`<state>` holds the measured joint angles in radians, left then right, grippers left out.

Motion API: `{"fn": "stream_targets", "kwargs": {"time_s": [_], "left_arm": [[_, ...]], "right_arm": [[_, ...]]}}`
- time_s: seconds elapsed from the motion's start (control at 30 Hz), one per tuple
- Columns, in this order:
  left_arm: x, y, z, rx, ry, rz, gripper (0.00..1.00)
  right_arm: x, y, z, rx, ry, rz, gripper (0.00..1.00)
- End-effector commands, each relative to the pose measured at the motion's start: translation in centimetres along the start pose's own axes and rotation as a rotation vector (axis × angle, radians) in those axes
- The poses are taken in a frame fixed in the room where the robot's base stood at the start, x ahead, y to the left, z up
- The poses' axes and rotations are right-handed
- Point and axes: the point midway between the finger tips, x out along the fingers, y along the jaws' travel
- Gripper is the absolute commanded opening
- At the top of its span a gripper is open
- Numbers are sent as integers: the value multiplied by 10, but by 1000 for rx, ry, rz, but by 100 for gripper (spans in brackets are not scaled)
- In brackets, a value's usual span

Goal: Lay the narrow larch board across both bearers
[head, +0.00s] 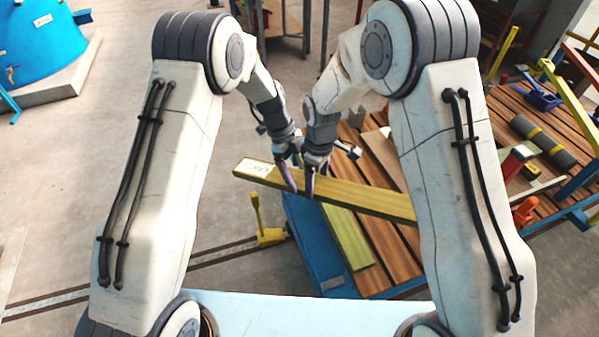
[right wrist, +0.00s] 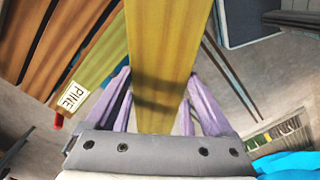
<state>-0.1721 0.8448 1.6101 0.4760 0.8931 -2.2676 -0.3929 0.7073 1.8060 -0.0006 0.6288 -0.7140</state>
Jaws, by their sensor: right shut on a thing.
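A long yellowish board (head: 350,193) with a white label at its left end is raised above the slatted deck; the label is too small to read surely. My right gripper (head: 309,190) is shut on this board near its middle. In the right wrist view the board (right wrist: 160,55) runs lengthwise between the purple fingers. My left gripper (head: 291,184) is at the same board, just left of the right one; whether it grips cannot be seen. The board's right end is hidden behind my right arm. I cannot make out the two bearers for certain.
A shorter yellow-green board (head: 347,238) lies on the slatted deck (head: 388,248). A board labelled PINE (right wrist: 75,97) shows in the right wrist view. A dark roll with yellow bands (head: 543,140) lies at right. A yellow-handled post (head: 268,234) stands left of the deck's blue end.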

Motion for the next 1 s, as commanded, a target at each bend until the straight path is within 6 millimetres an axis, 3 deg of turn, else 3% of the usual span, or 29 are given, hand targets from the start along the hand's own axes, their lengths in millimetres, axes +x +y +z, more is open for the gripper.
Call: {"fn": "stream_targets", "kwargs": {"time_s": [0.03, 0.17, 0.2, 0.23, 0.27, 0.63, 1.0], "left_arm": [[0, 0, 0, 0, 0, 0, 54], [0, 0, 0, 0, 0, 0, 4], [-1, 0, 0, 0, 0, 0, 0], [-2, -1, 0, 0, 1, -2, 0], [-2, -1, 0, 0, 1, -2, 0], [-2, -1, 0, 0, 0, -2, 0], [-1, -1, 0, 0, 0, -2, 0]], "right_arm": [[-1, 0, -1, 0, 2, 2, 0], [-1, 0, -1, 0, 2, 2, 0], [-1, 0, -1, 0, 2, 2, 0], [-1, 0, -1, 0, 2, 2, 95], [-1, 0, 0, 0, 2, 2, 100], [-10, 1, -1, 0, 2, 2, 100], [-81, 1, -1, 0, 6, 5, 100]]}}
